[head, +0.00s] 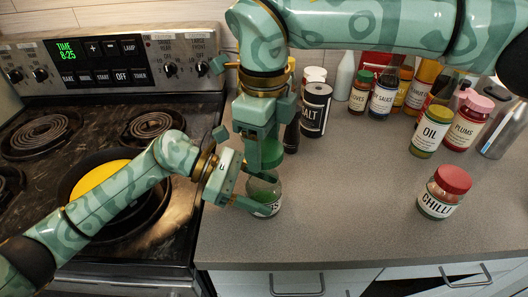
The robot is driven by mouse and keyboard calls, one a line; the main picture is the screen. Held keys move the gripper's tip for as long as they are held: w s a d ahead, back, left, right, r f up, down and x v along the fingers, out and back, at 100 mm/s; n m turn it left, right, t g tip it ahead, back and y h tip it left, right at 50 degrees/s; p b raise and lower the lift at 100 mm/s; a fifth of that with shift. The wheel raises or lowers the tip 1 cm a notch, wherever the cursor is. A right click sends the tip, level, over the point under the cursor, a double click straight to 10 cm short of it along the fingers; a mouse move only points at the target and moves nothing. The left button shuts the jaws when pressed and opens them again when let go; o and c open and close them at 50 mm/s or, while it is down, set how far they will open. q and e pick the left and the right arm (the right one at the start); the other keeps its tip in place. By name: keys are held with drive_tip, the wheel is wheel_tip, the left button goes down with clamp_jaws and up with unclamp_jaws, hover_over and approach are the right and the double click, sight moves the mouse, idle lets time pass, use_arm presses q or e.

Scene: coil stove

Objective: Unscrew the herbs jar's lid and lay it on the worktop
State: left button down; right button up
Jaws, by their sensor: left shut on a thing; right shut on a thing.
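The herbs jar (265,190) is a small glass jar with green contents, standing on the worktop (325,222) near the stove's right side. Its label is mostly hidden. My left gripper (260,199) is shut on the jar's body from the left. My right gripper (267,158) comes down from above and is shut on the green lid (270,151). The lid appears to be above the jar's mouth and apart from it. The fingers partly hide both the lid and the jar.
A chilli jar (443,192) stands at the right. Oil (430,132) and plums (467,122) jars, a salt tin (315,110) and several bottles stand behind. A pan with yellow contents (97,180) sits on the stove. The worktop's front middle is clear.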

use_arm(q)
drive_tip(key=shift+c, duration=1.2)
unclamp_jaws()
